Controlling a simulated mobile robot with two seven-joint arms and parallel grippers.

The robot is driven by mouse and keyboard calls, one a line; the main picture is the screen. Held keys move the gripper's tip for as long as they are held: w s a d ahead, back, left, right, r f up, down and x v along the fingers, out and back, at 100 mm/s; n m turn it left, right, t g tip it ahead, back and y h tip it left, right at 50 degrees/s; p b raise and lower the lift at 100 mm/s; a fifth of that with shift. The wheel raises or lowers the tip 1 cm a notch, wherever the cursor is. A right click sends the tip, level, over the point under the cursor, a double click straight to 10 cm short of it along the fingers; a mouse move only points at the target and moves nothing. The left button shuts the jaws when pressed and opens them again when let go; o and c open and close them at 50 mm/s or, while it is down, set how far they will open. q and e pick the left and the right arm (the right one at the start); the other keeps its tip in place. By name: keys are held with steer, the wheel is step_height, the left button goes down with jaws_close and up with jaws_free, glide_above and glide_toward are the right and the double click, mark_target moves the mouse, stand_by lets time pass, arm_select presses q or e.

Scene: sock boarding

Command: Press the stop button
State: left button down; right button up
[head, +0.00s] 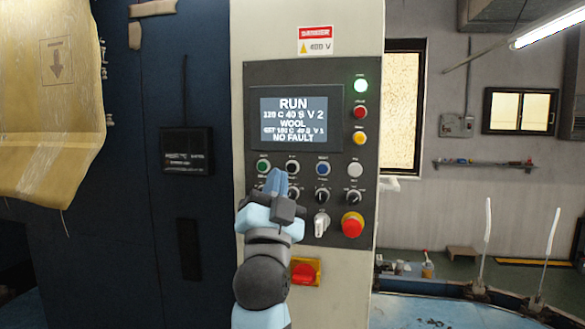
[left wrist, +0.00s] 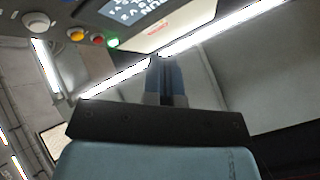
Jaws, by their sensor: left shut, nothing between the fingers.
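The control panel (head: 250,120) is dark grey, with a row of round buttons below a lit screen (head: 300,118) reading RUN and NO FAULT. The row holds a green button (head: 263,167), a black button (head: 292,167), a blue button (head: 322,168) and a pale button (head: 355,169). Their labels are too small to read, so I cannot tell which is stop. My left gripper (head: 277,178) is shut and empty, its fingertips just below and between the green and black buttons. Contact cannot be told. The shut fingers also show in the left wrist view (left wrist: 167,78). My right gripper is not in view.
A large red mushroom button (head: 352,224) on a yellow collar sits low right on the panel, beside a white-handled switch (head: 321,223). Black knobs sit below the button row. A lit green lamp (head: 361,86) tops the right column. A red-and-yellow switch (head: 305,272) is below.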

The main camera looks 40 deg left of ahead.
mark_target(290, 172)
arm_select(q)
steer(key=shift+w+a, duration=0.7)
steer(key=shift+w, duration=0.55)
steer(key=shift+w+a, duration=0.65)
steer(key=shift+w, duration=0.6)
steer(key=shift+w+a, duration=0.7)
steer(key=shift+w, duration=0.55)
steer(key=shift+w+r, duration=0.1)
steer(key=shift+w, duration=0.05)
steer(key=shift+w+a, duration=0.2)
steer(key=shift+w, duration=0.05)
steer(key=shift+w+a, duration=0.2)
steer(key=shift+w, duration=0.15)
steer(key=shift+s, duration=0.1)
stand_by(0.3)
steer(key=shift+s+d, duration=0.4)
steer(key=shift+s, duration=0.25)
